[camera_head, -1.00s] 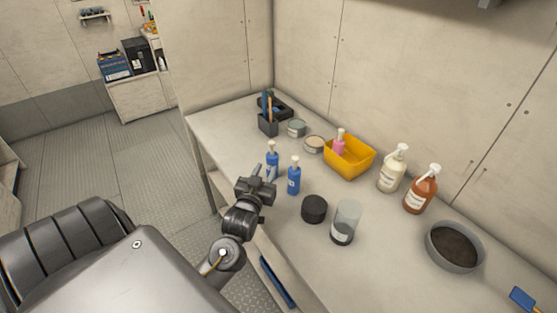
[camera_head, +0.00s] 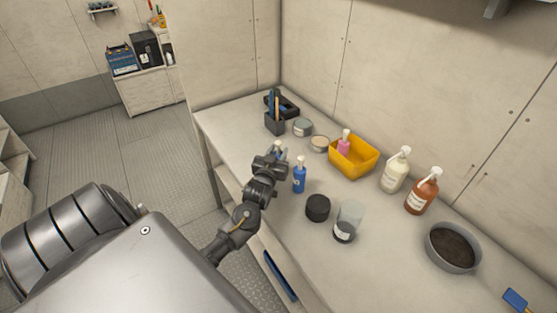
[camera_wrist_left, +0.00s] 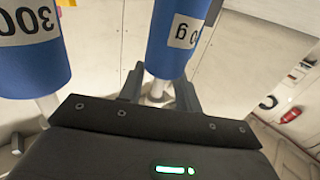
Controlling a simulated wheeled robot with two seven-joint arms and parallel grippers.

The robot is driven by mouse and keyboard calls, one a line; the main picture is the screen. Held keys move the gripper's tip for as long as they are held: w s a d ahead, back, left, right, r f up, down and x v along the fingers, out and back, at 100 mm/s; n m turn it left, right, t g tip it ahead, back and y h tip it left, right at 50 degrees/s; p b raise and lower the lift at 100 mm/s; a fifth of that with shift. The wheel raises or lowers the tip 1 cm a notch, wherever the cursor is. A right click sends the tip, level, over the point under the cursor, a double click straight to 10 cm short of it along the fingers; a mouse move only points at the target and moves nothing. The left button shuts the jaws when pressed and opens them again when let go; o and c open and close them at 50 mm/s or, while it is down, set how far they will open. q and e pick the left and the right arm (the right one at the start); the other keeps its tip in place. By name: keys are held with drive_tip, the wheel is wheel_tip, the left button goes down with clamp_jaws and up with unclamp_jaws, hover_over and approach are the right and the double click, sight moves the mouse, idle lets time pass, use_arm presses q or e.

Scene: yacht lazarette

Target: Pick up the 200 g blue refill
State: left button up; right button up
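Two blue bottles with white tops stand near the left edge of the worktop. In the head view one blue bottle (camera_head: 299,175) is clear, and the other (camera_head: 278,146) is mostly hidden behind my left gripper (camera_head: 279,158). In the left wrist view a bottle labelled "300" (camera_wrist_left: 30,50) is at the left. A bottle whose label shows only "0 g" (camera_wrist_left: 178,35) is at the fingers, its white neck between them. My left gripper (camera_wrist_left: 160,88) looks open, its fingers apart. I cannot tell whether they touch the bottle. My right gripper is not in view.
A black lid (camera_head: 317,208) and a clear jar (camera_head: 348,222) stand nearer. Behind are a yellow bin (camera_head: 362,162) with a pink bottle, round tins (camera_head: 302,127) and a dark caddy (camera_head: 275,125). White and brown pump bottles (camera_head: 422,192) and a bowl (camera_head: 453,248) are at right.

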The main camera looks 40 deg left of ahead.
use_arm(q)
drive_tip(key=shift+w+a, duration=0.15)
drive_tip(key=shift+w, duration=0.3)
drive_tip(key=shift+s, duration=0.1)
clamp_jaws()
drive_tip(key=shift+r+b, duration=0.4)
drive_tip(key=shift+r, duration=0.2)
drive_tip(key=s+a+r+b, duration=0.2)
drive_tip(key=s+r, duration=0.4)
drive_tip(key=s+a+r+b, duration=0.1)
drive_tip(key=s+a+r, duration=0.1)
drive_tip(key=s+r, duration=0.3)
drive_tip(key=shift+s+a+r+b, duration=0.25)
drive_tip(key=shift+s+r+b, duration=0.15)
drive_tip(key=shift+s, duration=0.7)
